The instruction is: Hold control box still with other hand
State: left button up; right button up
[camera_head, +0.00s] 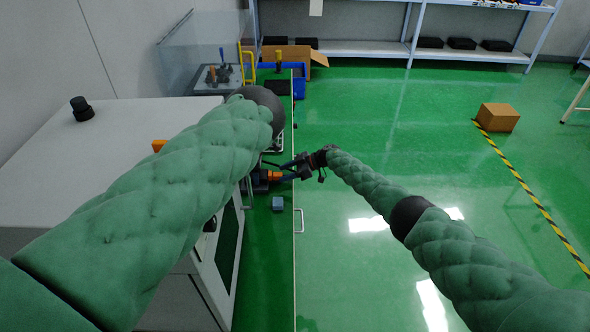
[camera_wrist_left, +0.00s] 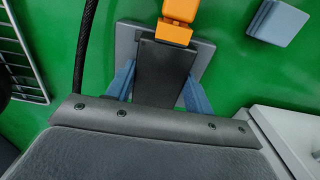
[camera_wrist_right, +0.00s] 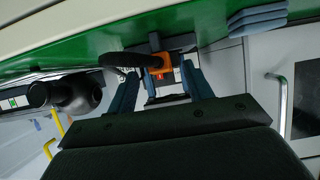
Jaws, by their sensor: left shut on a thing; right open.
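The dark control box (camera_wrist_left: 160,72) lies between the blue fingers of my left gripper (camera_wrist_left: 160,84) in the left wrist view, over a grey square plate (camera_wrist_left: 205,55). My left gripper is shut on it. An orange connector (camera_wrist_left: 178,22) sits at the box's far end. In the head view the box (camera_head: 261,184) is partly hidden beside the orange connector (camera_head: 274,176). My right gripper (camera_head: 286,169) is open beside the connector, reaching in from the right. In the right wrist view the orange connector (camera_wrist_right: 160,66) shows between its spread fingers; I cannot tell whether they touch it.
A blue-grey block (camera_head: 277,203) lies on the green bench top near the box. A black cable (camera_wrist_left: 86,45) runs beside the box. A white machine cabinet (camera_head: 120,140) stands at left. A wire rack (camera_wrist_left: 18,55) is close by.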

jog(key=shift+x, duration=0.75)
jog(key=shift+a, duration=0.1)
grip_shut()
jog(key=shift+d, duration=1.3)
dwell(0.5)
jog(key=d, duration=0.2)
jog(key=shift+d, duration=0.35)
dwell(0.3)
